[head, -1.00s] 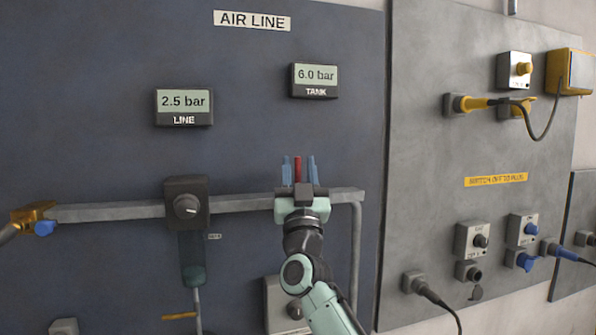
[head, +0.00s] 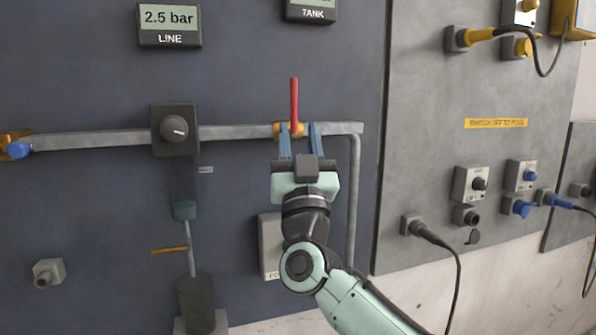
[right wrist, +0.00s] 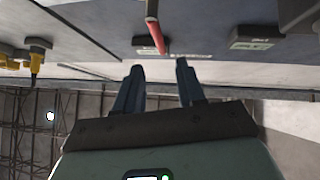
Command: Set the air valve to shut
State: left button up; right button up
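The air valve has a red lever (head: 294,102) standing upright on a brass body (head: 279,130) in the grey horizontal pipe. The lever also shows at the top of the right wrist view (right wrist: 155,32). My right gripper (head: 300,130) is open and empty, its two blue fingertips overlapping the valve body in the head view. The lever rises above the fingertips, and in the wrist view it lies beyond them (right wrist: 160,68). I cannot tell whether a finger touches the valve. My left gripper is not in view.
A dark regulator with a round knob (head: 173,128) sits on the pipe to the left. The line display (head: 169,25) reads 2.5 bar; the tank display (head: 310,10) is cut off. A vertical pipe (head: 353,205) drops at the right. Sockets and cables (head: 430,235) are on the right panel.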

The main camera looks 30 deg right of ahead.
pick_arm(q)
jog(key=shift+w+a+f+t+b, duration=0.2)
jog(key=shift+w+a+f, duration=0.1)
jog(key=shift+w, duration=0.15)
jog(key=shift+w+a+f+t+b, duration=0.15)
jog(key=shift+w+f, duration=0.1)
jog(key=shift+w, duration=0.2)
pick_arm(e)
jog(key=v, duration=0.3)
